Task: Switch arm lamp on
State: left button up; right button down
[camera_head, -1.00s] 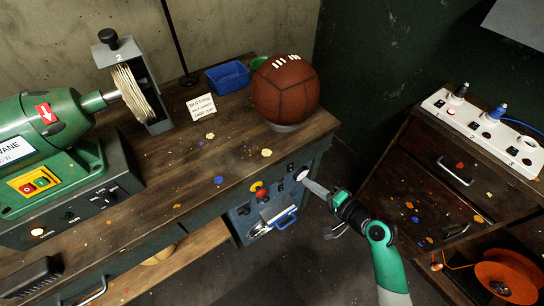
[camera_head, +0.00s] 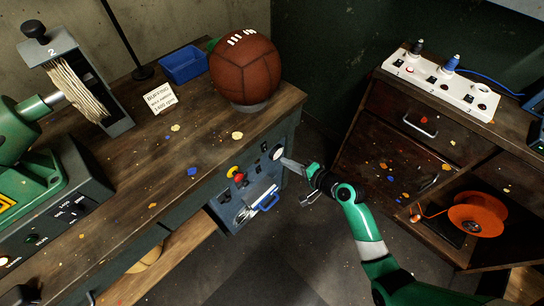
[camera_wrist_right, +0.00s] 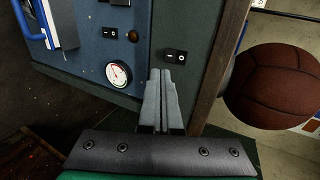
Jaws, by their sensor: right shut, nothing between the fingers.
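My right gripper (camera_head: 283,160) is at the front panel of the workbench, beside a round white gauge (camera_head: 277,152). In the right wrist view its two fingers (camera_wrist_right: 166,72) are shut together with nothing between them. Their tips point at a black rocker switch (camera_wrist_right: 175,57) and sit just short of it or at it; contact cannot be told. The gauge (camera_wrist_right: 119,73) lies left of the fingers there. A second rocker switch (camera_wrist_right: 112,32) is farther up and left. A thin black pole (camera_head: 125,40) stands at the bench's back; its top is out of view. My left gripper is not in view.
A brown leather ball (camera_head: 244,72) sits on the bench corner above the panel. A yellow knob (camera_head: 233,172), a red knob (camera_head: 240,178) and a blue-handled holder (camera_head: 268,202) are on the panel. A cabinet with a power strip (camera_head: 440,80) stands at right.

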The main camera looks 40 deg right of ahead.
aim_at(265, 148)
pick_arm(q)
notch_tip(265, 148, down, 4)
jog(key=b, duration=0.3)
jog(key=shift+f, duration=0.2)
pick_arm(e)
jog(key=x, duration=0.5)
jog(key=r+x, duration=0.1)
jog(key=x, duration=0.1)
jog(key=shift+w, duration=0.4)
jog(key=shift+w+f, duration=0.15)
jog(key=shift+f, duration=0.05)
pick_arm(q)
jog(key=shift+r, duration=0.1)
pick_arm(e)
jog(key=shift+r, duration=0.1)
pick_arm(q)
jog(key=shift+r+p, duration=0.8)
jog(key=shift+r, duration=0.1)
pick_arm(e)
jog(key=shift+r, duration=0.8)
